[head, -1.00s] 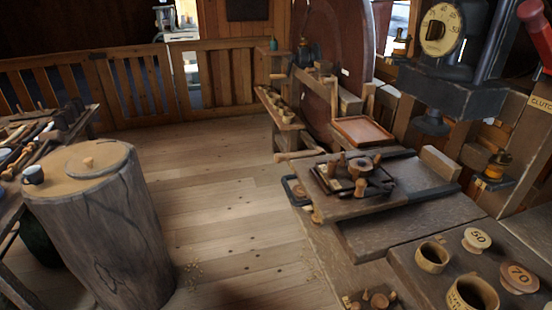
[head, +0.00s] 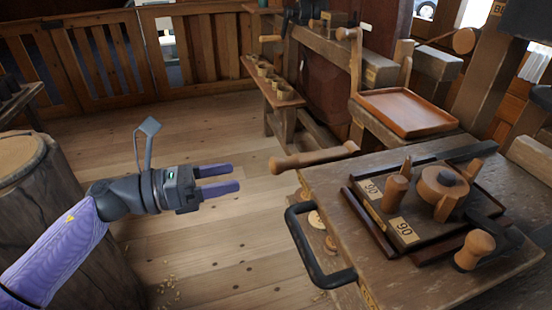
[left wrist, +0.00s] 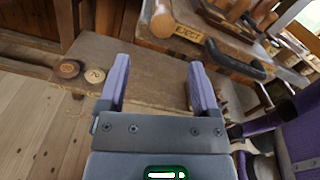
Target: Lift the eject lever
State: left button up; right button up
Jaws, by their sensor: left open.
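The eject lever (head: 315,156) is a turned wooden handle sticking out to the left from the far side of the bench in the head view. In the left wrist view its rounded end (left wrist: 163,23) shows beside a label that seems to read EJECT. My left gripper (head: 238,178) is open and empty, with its purple fingers pointing right. Its tips are a little left of the lever's free end in the head view, apart from it. In the wrist view the lever lies beyond the fingertips (left wrist: 160,66). My right gripper is not seen.
The bench (head: 330,180) carries a tray with wooden spools and labels reading 90. A black bar handle (head: 308,255) juts from its left edge. An empty wooden tray (head: 410,112) stands behind. A log stump (head: 60,230) stands at the left.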

aim_at(270, 169)
pick_arm(q)
jog(key=x, duration=0.9)
jog(key=shift+s+b, duration=0.15)
jog(key=shift+b, duration=0.15)
grip_shut()
dwell(0.7)
